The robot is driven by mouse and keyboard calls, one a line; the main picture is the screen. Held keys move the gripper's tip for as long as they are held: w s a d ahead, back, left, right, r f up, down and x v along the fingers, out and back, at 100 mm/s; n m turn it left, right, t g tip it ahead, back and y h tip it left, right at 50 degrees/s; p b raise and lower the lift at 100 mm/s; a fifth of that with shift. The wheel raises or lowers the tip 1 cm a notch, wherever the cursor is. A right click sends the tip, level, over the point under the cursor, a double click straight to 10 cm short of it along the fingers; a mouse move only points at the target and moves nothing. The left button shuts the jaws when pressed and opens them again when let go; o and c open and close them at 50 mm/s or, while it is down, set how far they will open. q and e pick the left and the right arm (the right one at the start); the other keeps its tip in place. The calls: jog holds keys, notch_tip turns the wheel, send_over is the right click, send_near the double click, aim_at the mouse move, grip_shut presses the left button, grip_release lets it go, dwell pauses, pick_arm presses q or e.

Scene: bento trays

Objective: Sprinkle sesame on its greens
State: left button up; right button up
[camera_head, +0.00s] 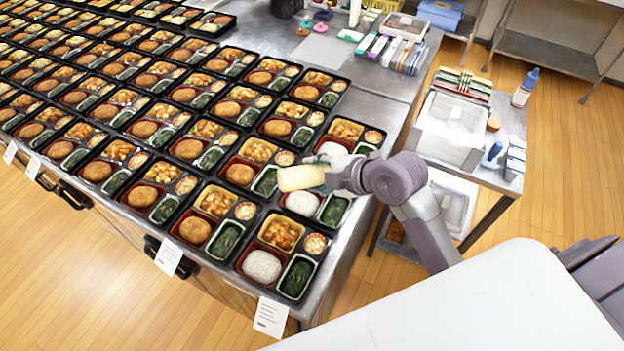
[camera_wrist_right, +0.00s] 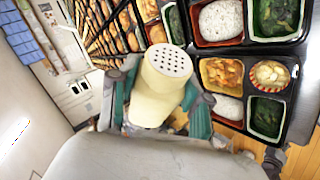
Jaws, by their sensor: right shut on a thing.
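My right gripper (camera_head: 334,178) is shut on a cream shaker (camera_head: 301,177), held tilted on its side above the right edge of the bento trays. In the right wrist view, the shaker's white perforated top (camera_wrist_right: 168,61) shows between teal fingers. Dark greens fill the green cup (camera_head: 297,277) of the front corner tray (camera_head: 247,276). More greens (camera_head: 335,210) lie in the tray behind it, close below the shaker. Both greens also show in the right wrist view. No sesame can be made out on them at this size. My left gripper is out of view.
Rows of filled bento trays cover the steel table (camera_head: 345,290). Rice (camera_head: 262,266) fills a red cup in the front corner tray. A side cart (camera_head: 505,185) with a clear-lidded bin (camera_head: 452,120) and bottle (camera_head: 525,88) stands at right, behind my right arm.

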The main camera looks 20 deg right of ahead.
jog(key=shift+d+f+m+t+y+b, duration=0.15)
jog(key=shift+d+m+y+b, duration=0.1)
jog(key=shift+d+y+b, duration=0.4)
jog(key=shift+d+f+m+t+y+b, duration=0.2)
jog(key=shift+y+b, duration=0.25)
jog(key=shift+b, duration=0.45)
jog(key=shift+d+r+m+y+b, duration=0.1)
jog(key=shift+d+m+y+b, duration=0.45)
jog(key=shift+y+b, duration=0.35)
jog(key=shift+s+d+f+m+t+y+b, duration=0.15)
jog(key=shift+f+m+t+y+b, duration=0.55)
jog(key=shift+b, duration=1.75)
jog(key=shift+w+d+f+m+t+y+b, duration=0.15)
jog(key=shift+f+m+y+b, duration=0.25)
jog(key=shift+f+b, duration=1.4)
jog(key=shift+s+d+f+m+t+y+b, duration=0.1)
jog(key=shift+d+f+m+t+y+b, duration=0.3)
jog(key=shift+b, duration=2.7)
jog(key=shift+a+r, duration=0.1)
jog(key=shift+a, duration=0.05)
jog(key=shift+b, duration=0.45)
